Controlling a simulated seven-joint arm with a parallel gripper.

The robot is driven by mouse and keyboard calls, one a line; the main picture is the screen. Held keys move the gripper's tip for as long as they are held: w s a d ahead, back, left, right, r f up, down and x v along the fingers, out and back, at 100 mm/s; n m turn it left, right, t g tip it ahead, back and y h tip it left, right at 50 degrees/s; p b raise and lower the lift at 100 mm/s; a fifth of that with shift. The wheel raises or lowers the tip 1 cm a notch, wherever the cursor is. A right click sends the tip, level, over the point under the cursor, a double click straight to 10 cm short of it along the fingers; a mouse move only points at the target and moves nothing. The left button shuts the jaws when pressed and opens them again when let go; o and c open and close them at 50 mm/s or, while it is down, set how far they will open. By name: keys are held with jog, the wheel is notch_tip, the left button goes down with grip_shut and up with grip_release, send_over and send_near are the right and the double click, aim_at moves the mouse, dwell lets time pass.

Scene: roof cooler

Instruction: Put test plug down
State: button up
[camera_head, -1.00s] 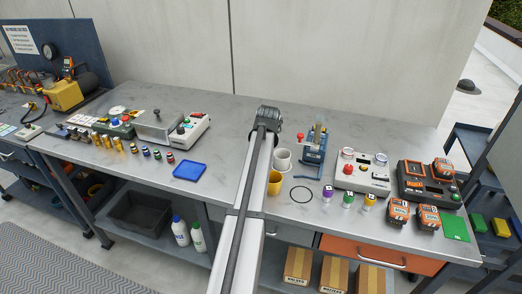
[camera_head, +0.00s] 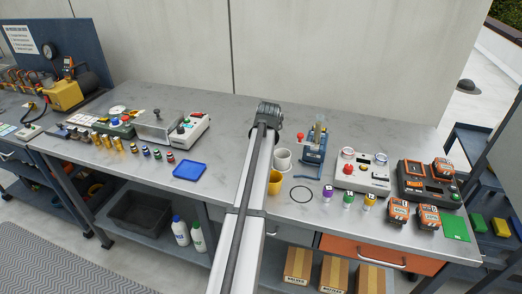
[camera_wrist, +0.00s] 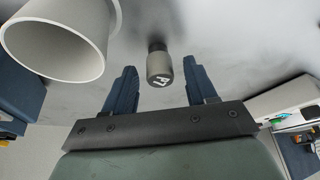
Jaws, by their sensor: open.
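The test plug (camera_wrist: 159,68), a small grey cylinder with a white mark on its near end and a narrower dark part beyond, shows in the wrist view. It stands out against the grey worktop, just past the gap between my fingertips. My gripper (camera_wrist: 160,88) is open, with one dark blue finger on each side and visible gaps between the fingers and the plug. I cannot tell exactly how the plug's far end meets the surface. In the head view my arm hides the plug and the fingers.
A white cup (camera_wrist: 62,38) is close by at the left of the wrist view. A blue tray (camera_head: 189,171) lies left, with free worktop between.

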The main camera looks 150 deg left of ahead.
jog(key=shift+o, duration=0.3)
jog(key=a+v, duration=0.1)
jog(key=v, duration=0.9)
jog(key=shift+d+r, duration=0.3)
jog(key=shift+d, duration=0.15)
jog(key=shift+w+r, duration=0.1)
jog(key=shift+w, duration=0.05)
jog(key=x, duration=1.2)
jog(key=shift+d, duration=0.1)
jog(key=shift+c, duration=0.4)
grip_shut()
